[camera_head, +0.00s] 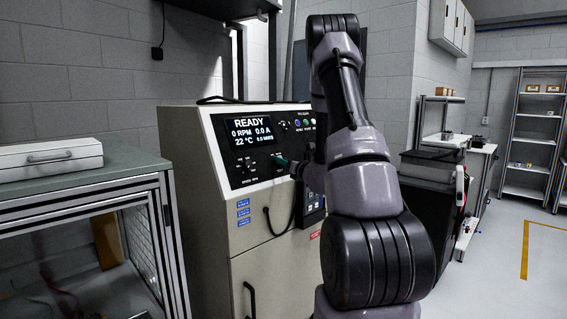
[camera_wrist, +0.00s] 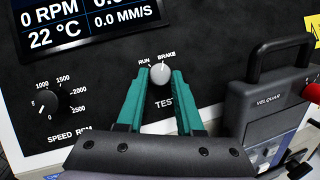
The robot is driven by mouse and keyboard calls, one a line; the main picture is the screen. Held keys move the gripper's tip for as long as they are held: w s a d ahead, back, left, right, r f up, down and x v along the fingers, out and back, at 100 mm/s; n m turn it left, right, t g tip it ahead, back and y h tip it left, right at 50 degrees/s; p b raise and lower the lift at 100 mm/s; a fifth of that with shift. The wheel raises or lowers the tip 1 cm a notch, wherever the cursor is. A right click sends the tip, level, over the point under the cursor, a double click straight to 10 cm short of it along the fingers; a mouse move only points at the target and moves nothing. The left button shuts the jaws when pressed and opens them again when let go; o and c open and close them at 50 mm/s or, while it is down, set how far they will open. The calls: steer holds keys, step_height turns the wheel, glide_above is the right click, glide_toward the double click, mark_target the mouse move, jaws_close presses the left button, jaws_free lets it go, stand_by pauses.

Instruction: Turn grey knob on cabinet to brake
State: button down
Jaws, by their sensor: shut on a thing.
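The grey knob (camera_wrist: 160,73) is on the cabinet's (camera_head: 184,140) black panel, above the word TEST and below the labels RUN and BRAKE. My gripper (camera_wrist: 160,76) has its two green fingers on either side of the knob, shut on it. In the head view, my gripper (camera_head: 282,161) reaches the panel from the right, and the knob cannot be made out there. The knob's pointer is too small to read for certain. The display (camera_head: 249,132) shows READY and 0 RPM.
A black speed dial (camera_wrist: 47,102) is left of the gripper. A grey VELQUAR device (camera_wrist: 268,105) with a dark handle stands close on the right. A workbench (camera_head: 83,177) with a white case (camera_head: 50,157) is left of the cabinet. Open floor shows at the far right.

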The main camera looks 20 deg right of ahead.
steer(key=c, duration=0.6)
jaws_free()
steer(key=shift+o, duration=0.2)
steer(key=shift+s, duration=0.1)
steer(key=s+d, duration=0.1)
steer(key=s, duration=0.9)
steer(key=shift+s+d+f, duration=0.25)
steer(key=shift+s, duration=0.05)
